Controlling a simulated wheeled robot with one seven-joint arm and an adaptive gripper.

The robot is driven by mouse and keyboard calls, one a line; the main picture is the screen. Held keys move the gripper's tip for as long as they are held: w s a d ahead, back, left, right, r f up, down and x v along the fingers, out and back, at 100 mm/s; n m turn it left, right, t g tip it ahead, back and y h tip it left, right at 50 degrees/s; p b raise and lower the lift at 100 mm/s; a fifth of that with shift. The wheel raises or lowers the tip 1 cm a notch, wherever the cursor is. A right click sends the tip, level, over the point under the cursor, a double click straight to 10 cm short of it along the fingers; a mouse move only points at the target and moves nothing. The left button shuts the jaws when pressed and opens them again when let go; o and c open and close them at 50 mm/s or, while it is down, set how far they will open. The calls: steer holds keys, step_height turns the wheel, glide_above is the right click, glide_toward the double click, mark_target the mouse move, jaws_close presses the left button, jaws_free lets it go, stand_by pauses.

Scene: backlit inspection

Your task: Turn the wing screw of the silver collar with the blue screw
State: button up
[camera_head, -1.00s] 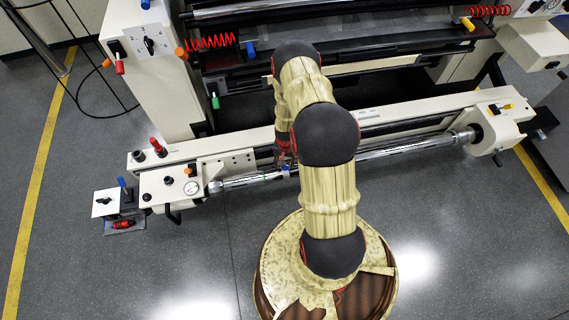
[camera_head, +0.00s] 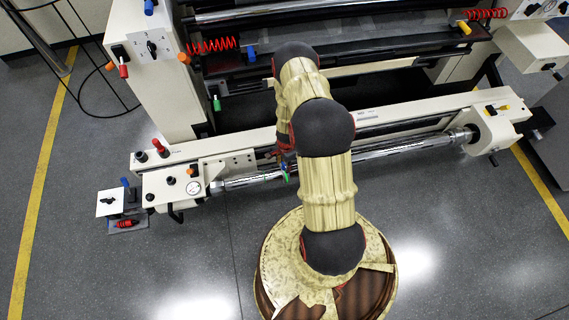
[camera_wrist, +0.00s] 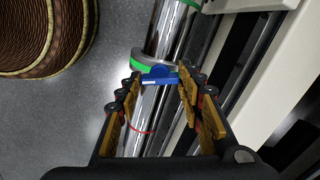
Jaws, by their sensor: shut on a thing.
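The silver collar (camera_wrist: 146,59) sits around the shiny shaft in the wrist view and carries a green band. Its blue wing screw (camera_wrist: 159,80) sticks out on the near side, between my fingertips. My gripper (camera_wrist: 160,83) is closed on the blue screw, with one finger at each end of it. In the head view my gripper (camera_head: 285,158) is at the shaft, mostly hidden behind my arm. A small blue spot shows just below it there, but the collar is too small to make out clearly.
The chrome shaft (camera_head: 400,150) runs along the front of the cream machine beam (camera_head: 395,112). A thin red ring (camera_wrist: 141,131) lies around the shaft nearer the wrist camera. A gauge block (camera_head: 170,188) stands at the shaft's left end. Open grey floor lies in front.

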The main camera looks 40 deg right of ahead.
mark_target(285, 166)
steer(key=shift+m, duration=0.5)
steer(key=o, duration=1.2)
steer(key=shift+c, duration=0.2)
step_height(285, 166, up, 12)
steer(key=shift+s, duration=0.35)
